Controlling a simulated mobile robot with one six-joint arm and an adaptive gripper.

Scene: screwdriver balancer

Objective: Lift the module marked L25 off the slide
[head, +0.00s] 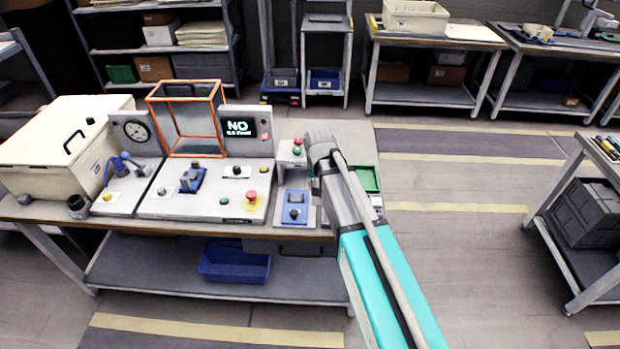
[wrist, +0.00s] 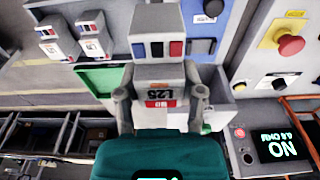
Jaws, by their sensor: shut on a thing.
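The module marked L25 (wrist: 160,84) is a grey block with a red label, in the middle of the wrist view. A grey block face with dark, red and blue patches adjoins it above; I cannot tell whether that is part of the module. My gripper (wrist: 160,104) has one finger on each side of the module and is shut on it. In the head view my gripper (head: 320,146) is over the right end of the bench, and it hides the module. I cannot make out the slide, nor whether the module touches it.
A green tray (head: 368,178) lies right of my gripper; the wrist view also shows it (wrist: 103,80). Two similar small modules (wrist: 70,42) stand beyond it. Left are a control panel with a red button (head: 252,196), a lit screen (head: 238,128) and an orange-framed guard (head: 187,118).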

